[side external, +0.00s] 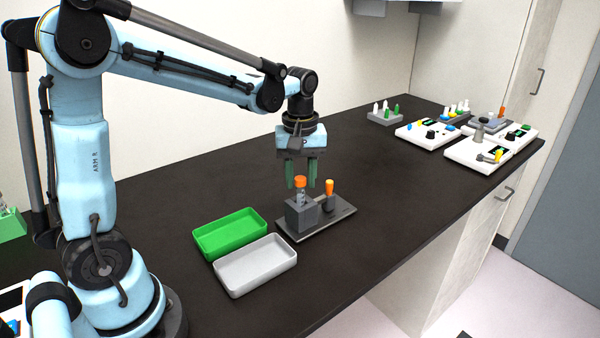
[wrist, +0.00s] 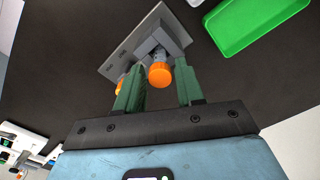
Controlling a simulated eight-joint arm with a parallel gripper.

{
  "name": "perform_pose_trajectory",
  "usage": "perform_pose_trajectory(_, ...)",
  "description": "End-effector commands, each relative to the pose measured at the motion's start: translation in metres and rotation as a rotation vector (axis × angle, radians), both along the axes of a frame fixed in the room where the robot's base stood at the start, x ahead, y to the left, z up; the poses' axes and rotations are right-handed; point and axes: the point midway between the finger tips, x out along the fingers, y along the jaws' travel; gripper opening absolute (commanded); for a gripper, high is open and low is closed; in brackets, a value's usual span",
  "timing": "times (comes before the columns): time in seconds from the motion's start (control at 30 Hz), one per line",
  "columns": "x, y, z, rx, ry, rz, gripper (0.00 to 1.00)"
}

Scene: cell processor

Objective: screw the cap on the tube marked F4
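A clear tube (side external: 300,197) with an orange cap (side external: 300,182) on its top stands upright in a grey block (side external: 302,215). The tube (wrist: 181,60) and the cap (wrist: 159,76) also show in the wrist view. I cannot read any F4 mark, nor tell how tightly the cap sits. My gripper (side external: 302,186) points down over the block, its green fingers apart. In the wrist view my gripper (wrist: 162,66) has the cap between its fingers in the picture, with a gap on both sides; it holds nothing.
A small holder with an orange-topped piece (side external: 329,187) stands close right of the block on a grey plate (side external: 335,222). A green tray (side external: 232,238) and a white tray (side external: 258,268) lie to the left. Racks (side external: 385,117) and instruments (side external: 490,152) stand farther back.

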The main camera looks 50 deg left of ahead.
Motion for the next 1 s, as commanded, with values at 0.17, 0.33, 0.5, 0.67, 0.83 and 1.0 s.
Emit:
perform_pose_trajectory(0.17, 0.000, 0.000, 0.000, 0.000, 0.000, 0.002, 0.52)
perform_pose_trajectory(0.33, 0.000, 0.000, 0.000, 0.000, 0.000, 0.003, 0.52)
perform_pose_trajectory(0.5, 0.000, 0.000, 0.008, 0.000, 0.000, 0.003, 0.52)
perform_pose_trajectory(0.67, 0.000, 0.000, 0.029, 0.000, 0.000, 0.004, 0.52)
perform_pose_trajectory(0.83, 0.000, 0.000, 0.059, 0.000, 0.000, 0.003, 0.52)
perform_pose_trajectory(1.0, 0.000, 0.000, 0.088, 0.000, 0.000, 0.003, 0.52)
